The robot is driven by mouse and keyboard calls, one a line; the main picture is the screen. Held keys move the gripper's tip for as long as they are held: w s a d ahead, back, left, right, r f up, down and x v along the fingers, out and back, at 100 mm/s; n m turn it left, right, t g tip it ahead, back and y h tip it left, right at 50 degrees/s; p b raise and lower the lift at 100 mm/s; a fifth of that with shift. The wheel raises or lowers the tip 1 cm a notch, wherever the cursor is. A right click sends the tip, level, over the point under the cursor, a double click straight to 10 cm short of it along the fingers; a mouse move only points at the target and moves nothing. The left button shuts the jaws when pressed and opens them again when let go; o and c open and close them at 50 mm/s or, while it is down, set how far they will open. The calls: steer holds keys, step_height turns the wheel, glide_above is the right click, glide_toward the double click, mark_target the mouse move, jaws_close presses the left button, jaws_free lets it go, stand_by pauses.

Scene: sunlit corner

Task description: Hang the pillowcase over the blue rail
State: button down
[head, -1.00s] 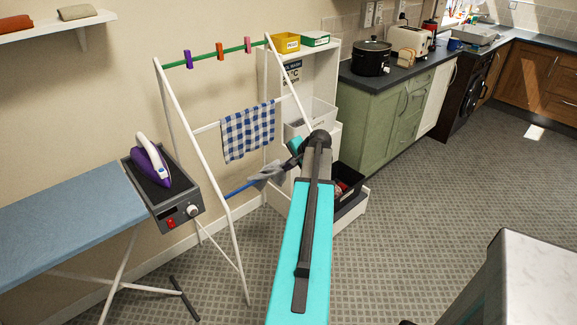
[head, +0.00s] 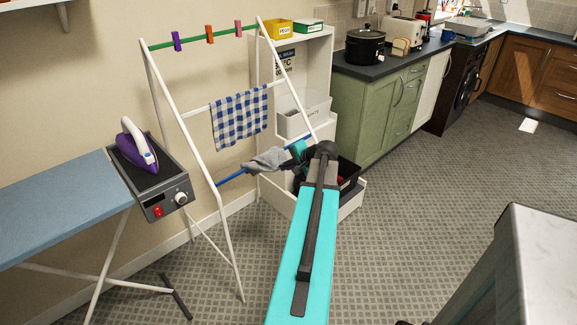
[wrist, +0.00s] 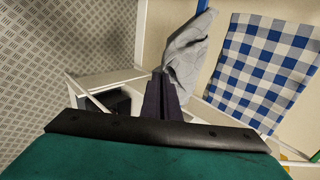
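The grey pillowcase (head: 265,160) is bunched at the blue rail (head: 232,179), the low bar of the white drying rack. It covers the middle of the rail in the head view. In the wrist view the pillowcase (wrist: 187,50) reaches up from my fingertips and lies across the rail. My gripper (wrist: 163,76) has its two dark fingers close together, and the cloth meets their tips, so they look shut on it. My arm hides part of the fingers in the head view. I cannot tell how much cloth hangs behind the rail.
A blue checked cloth (head: 240,118) hangs on the white rail above. Pegs sit on the green top rail (head: 192,41). An ironing board (head: 60,205) with a purple iron (head: 138,146) stands left. A white shelf unit (head: 312,75) stands behind. Open floor lies right.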

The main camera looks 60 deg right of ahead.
steer(key=shift+w+d+f+b, duration=0.1)
steer(key=shift+w+f+b, duration=0.15)
steer(key=shift+f+b, duration=0.6)
steer(key=shift+w+d+f+b, duration=0.15)
steer(key=shift+f+b, duration=0.4)
steer(key=shift+f, duration=0.55)
steer(key=shift+a, duration=0.1)
steer(key=c, duration=1.4)
jaws_free()
steer(key=shift+o, duration=0.2)
steer(key=shift+w, duration=0.15)
steer(key=s+a, duration=0.3)
steer(key=s, duration=0.8)
steer(key=shift+s+a+b, duration=0.15)
steer(key=shift+a+b, duration=0.15)
steer(key=shift+a, duration=0.1)
